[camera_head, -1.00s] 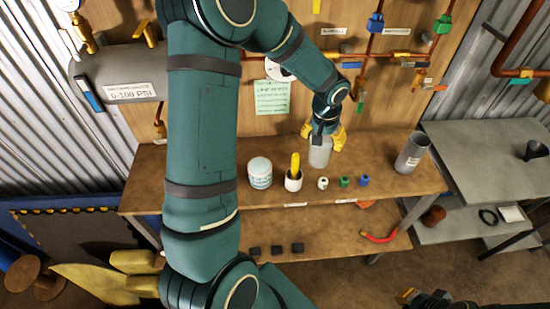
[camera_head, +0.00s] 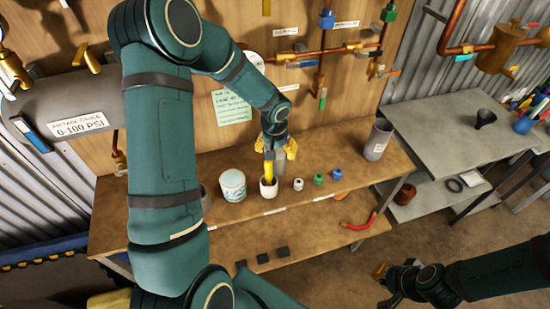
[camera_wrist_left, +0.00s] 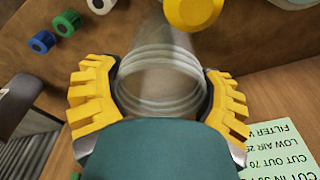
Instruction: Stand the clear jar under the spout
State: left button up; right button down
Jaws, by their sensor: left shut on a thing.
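The clear jar (camera_wrist_left: 160,88) shows in the left wrist view, with ridges round its near end. The yellow fingers of my left gripper (camera_wrist_left: 158,100) are shut on its two sides. In the head view my left gripper (camera_head: 276,147) is above the bench, just behind the white pot with a yellow handle. The jar is mostly hidden there, so I cannot tell whether it touches the bench. My right gripper (camera_head: 382,272) is small at the lower right, away from the bench; its opening is unclear. Copper pipes (camera_head: 335,50) run along the back board; I cannot tell which end is the spout.
On the wooden bench (camera_head: 330,150) stand a white tub (camera_head: 232,185), the white pot (camera_head: 268,187), small white, green (camera_head: 318,179) and blue (camera_head: 337,173) pieces, and a grey cylinder (camera_head: 378,139). The bench between the blue piece and the cylinder is clear. A grey table (camera_head: 440,120) stands right.

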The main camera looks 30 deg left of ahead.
pick_arm(q)
jog(key=shift+f, duration=1.7)
jog(key=shift+f+b, duration=0.2)
jog(key=shift+b, duration=0.15)
jog(key=o, duration=1.2)
jog(key=shift+c, duration=0.2)
jog(key=shift+r, duration=0.15)
